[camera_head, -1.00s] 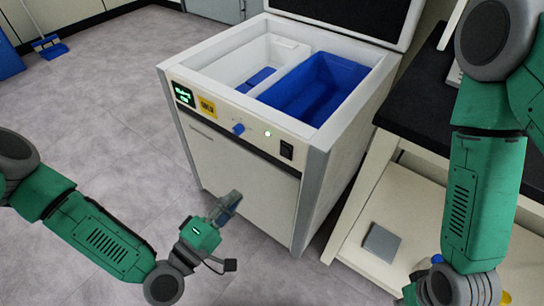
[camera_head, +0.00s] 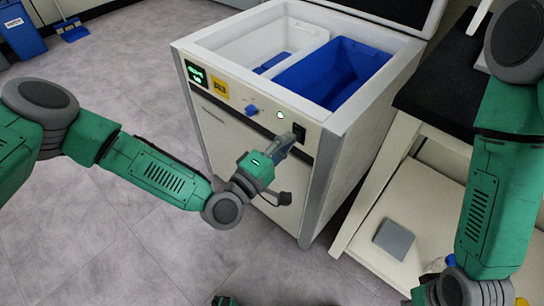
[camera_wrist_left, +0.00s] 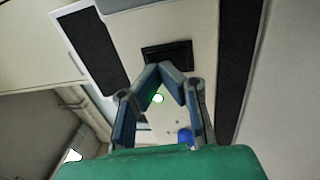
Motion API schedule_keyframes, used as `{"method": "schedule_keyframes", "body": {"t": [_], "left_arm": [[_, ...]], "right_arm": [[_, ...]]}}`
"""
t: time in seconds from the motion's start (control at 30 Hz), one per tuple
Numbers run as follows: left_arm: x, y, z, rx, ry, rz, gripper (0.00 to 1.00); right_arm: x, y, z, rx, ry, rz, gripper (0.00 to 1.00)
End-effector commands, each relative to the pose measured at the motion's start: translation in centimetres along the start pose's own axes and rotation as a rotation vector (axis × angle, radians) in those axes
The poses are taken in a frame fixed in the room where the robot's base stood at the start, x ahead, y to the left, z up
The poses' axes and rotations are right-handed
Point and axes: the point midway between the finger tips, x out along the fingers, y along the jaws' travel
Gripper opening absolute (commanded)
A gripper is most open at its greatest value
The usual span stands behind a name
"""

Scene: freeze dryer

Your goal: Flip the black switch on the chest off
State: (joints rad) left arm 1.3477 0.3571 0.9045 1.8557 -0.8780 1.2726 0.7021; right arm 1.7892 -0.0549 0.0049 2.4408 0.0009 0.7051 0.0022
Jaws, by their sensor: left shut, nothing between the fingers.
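The white chest (camera_head: 345,120) stands open in the middle of the head view. Its black switch (camera_head: 299,131) is at the right end of the front panel, and it also shows in the left wrist view (camera_wrist_left: 168,54). My left gripper (camera_head: 294,134) is shut and empty, with its fingertips just in front of the switch in the head view. In the left wrist view the fingertips (camera_wrist_left: 160,70) lie just below the switch; I cannot tell if they touch it. My right arm (camera_head: 490,200) hangs at the right; its gripper's fingers are not clearly seen.
The panel also has a lit green display (camera_head: 195,72), a yellow label (camera_head: 220,89), a blue knob (camera_head: 252,110) and a glowing light (camera_head: 281,115). A table with a black top (camera_head: 440,95) stands close on the right. The floor in front is clear.

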Motion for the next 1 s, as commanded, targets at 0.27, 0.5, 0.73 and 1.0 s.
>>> {"method": "schedule_keyframes", "body": {"t": [0.27, 0.5, 0.73, 1.0], "left_arm": [[1.0, 0.1, -0.2, -0.002, 0.001, 0.001, 0.00], [1.0, 0.1, -0.1, -0.001, 0.001, -0.002, 0.00], [1.6, 0.2, 0.0, -0.001, 0.000, -0.055, 0.00], [1.6, 0.2, 0.0, -0.001, -0.001, -0.055, 0.00]], "right_arm": [[0.4, 0.0, 0.0, 0.001, 0.000, 0.000, 0.00], [0.2, 0.0, 0.0, 0.000, 0.000, 0.000, 0.00], [-0.9, 0.0, -0.1, 0.000, 0.001, 0.000, 0.00], [-0.8, 0.0, 0.0, 0.000, 0.000, 0.000, 0.00]]}}
